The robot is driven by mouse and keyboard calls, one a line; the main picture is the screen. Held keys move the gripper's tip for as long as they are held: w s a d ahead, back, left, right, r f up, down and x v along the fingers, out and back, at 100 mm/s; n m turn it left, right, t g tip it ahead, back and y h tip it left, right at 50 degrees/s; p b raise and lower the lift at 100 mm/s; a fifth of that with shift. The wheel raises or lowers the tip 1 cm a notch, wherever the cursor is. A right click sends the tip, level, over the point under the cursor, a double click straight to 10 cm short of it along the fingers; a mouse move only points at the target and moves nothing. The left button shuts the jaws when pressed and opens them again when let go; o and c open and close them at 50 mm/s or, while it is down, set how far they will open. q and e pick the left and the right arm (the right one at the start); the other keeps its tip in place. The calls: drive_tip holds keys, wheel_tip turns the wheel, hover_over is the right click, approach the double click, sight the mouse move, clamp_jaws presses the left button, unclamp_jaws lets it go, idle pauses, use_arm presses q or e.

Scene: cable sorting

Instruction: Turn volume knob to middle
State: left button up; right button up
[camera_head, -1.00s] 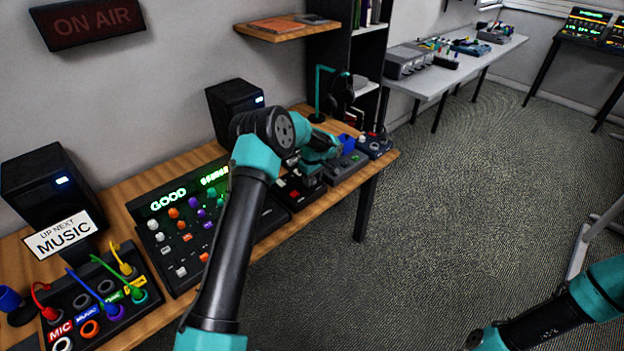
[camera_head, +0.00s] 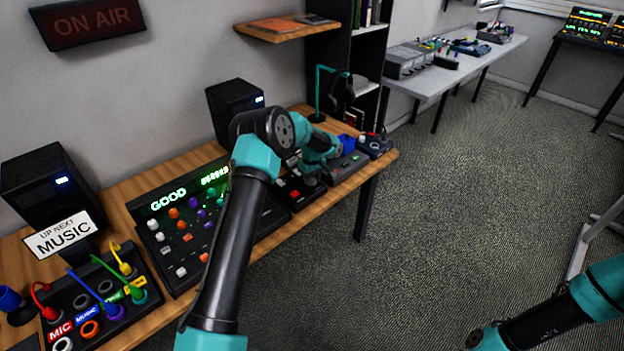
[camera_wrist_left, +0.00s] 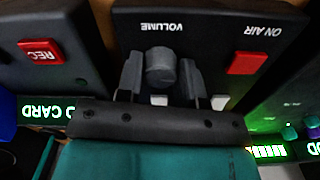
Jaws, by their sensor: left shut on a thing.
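The volume knob (camera_wrist_left: 161,66) is a dark grey round knob below the VOLUME label on a black panel (camera_wrist_left: 215,40) in the left wrist view. My left gripper (camera_wrist_left: 161,80) has one finger on each side of the knob and is shut on it. In the head view my left gripper (camera_head: 311,178) is down at the dark devices on the desk, and my arm hides the knob there. The knob's pointer mark cannot be made out. My right gripper is out of view; only part of my right arm shows at bottom right.
A red ON AIR button (camera_wrist_left: 248,63) sits beside the knob, and a red REC button (camera_wrist_left: 40,52) is on the neighbouring device. The mixer (camera_head: 160,205) with coloured knobs and the cable patch box (camera_head: 95,300) stand further left on the wooden desk (camera_head: 150,318).

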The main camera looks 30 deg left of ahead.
use_arm(q)
drive_tip(key=m, duration=1.2)
drive_tip(key=shift+m, duration=1.9)
drive_tip(key=o, duration=0.9)
drive_tip(key=shift+r, duration=0.1)
